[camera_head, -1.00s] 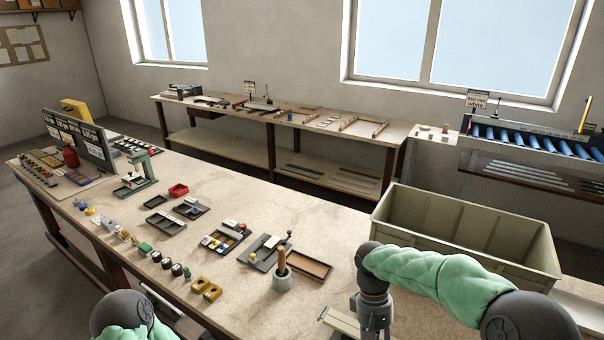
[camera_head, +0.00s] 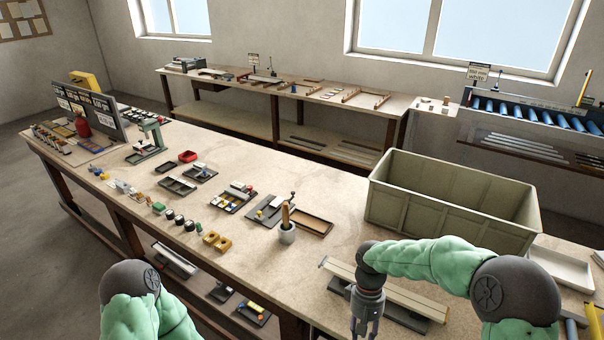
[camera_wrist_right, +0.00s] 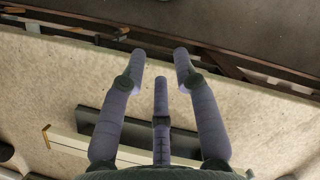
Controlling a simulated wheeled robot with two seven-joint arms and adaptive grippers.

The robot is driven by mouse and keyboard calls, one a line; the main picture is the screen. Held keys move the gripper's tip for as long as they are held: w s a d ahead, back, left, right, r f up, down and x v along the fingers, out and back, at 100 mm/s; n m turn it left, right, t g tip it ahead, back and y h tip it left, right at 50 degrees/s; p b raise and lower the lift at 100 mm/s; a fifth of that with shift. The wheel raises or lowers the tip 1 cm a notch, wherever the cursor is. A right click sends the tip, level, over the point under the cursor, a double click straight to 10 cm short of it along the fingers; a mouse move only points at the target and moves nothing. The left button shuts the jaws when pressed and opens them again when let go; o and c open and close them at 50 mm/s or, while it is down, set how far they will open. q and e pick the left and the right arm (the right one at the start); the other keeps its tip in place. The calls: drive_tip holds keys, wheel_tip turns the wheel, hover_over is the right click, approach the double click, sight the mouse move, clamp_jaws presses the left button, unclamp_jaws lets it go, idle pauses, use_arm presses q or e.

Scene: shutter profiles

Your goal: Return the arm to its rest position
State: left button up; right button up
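My right arm (camera_head: 425,262) comes in from the right and bends down at the wrist. My right gripper (camera_head: 366,327) hangs by the near edge of the bench. In the right wrist view its fingers (camera_wrist_right: 160,62) are spread apart with nothing between them, above the bench top. My left arm (camera_head: 135,295) shows only as a rounded joint and green sleeve at the lower left. The left gripper is out of view.
A pale profile (camera_head: 402,292) lies beside my right gripper on the long bench (camera_head: 345,240). A large beige crate (camera_head: 450,205) stands behind my right forearm.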

drive_tip(key=s+a+f+m+t+y, duration=0.1)
drive_tip(key=s+f, duration=0.3)
drive_tip(key=f, duration=0.4)
drive_tip(key=s+a+f+m+t+y+b, duration=0.1)
drive_tip(key=s+a+f+m+t, duration=0.1)
drive_tip(key=s+f, duration=0.3)
drive_tip(key=s+a+f+m+t+y+b, duration=0.1)
drive_tip(key=s+a+f, duration=0.2)
drive_tip(key=f, duration=0.9)
drive_tip(key=shift+s+m+y, duration=0.3)
drive_tip(key=shift+s+m, duration=0.1)
drive_tip(key=shift+s, duration=0.75)
